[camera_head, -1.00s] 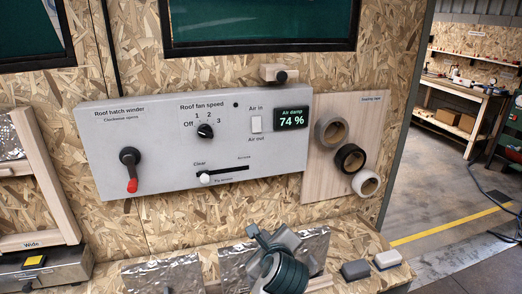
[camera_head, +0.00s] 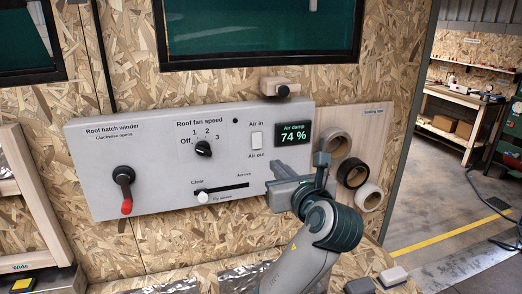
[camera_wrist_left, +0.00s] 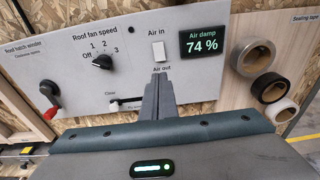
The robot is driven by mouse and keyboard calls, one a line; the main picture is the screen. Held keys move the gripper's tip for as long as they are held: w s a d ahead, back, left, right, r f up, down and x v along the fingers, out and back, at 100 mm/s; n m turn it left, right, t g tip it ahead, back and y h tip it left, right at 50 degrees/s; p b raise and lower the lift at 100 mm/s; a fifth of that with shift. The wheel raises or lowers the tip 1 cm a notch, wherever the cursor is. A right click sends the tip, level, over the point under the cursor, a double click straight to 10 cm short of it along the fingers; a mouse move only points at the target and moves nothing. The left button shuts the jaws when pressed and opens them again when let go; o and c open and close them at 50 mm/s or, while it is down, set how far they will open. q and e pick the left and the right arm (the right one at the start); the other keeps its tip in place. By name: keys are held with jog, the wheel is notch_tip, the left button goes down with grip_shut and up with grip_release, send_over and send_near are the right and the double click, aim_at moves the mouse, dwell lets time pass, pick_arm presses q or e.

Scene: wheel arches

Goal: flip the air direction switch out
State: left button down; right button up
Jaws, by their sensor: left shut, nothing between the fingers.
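The air direction switch (camera_head: 256,141) is a white upright rocker on the grey panel (camera_head: 100,180), between the labels "Air in" above and "Air out" below. It also shows in the left wrist view (camera_wrist_left: 158,51). I cannot tell clearly which way it is tipped. My left gripper (camera_head: 272,176) is shut and empty, just below and slightly right of the switch in the head view. In the left wrist view its closed fingertips (camera_wrist_left: 160,77) point at the panel just under "Air out". They look apart from the switch. My right gripper is out of view.
The panel also carries a red-handled winder (camera_head: 124,190), a fan speed knob (camera_head: 203,148), a slider with a white knob (camera_head: 203,197) and an "Air damp" display (camera_head: 293,134) reading 74 %. Tape rolls (camera_head: 353,171) hang on a board to the right.

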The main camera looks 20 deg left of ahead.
pick_arm(q)
jog(key=p, duration=0.6)
send_near(258, 147)
jog(key=x, duration=0.5)
jog(key=shift+w+a+r, duration=0.15)
jog(key=shift+a+r, duration=0.05)
jog(key=shift+a, duration=0.05)
jog(key=shift+w+a+f, duration=0.2)
jog(key=shift+w+a, duration=0.05)
jog(key=shift+w, duration=0.15)
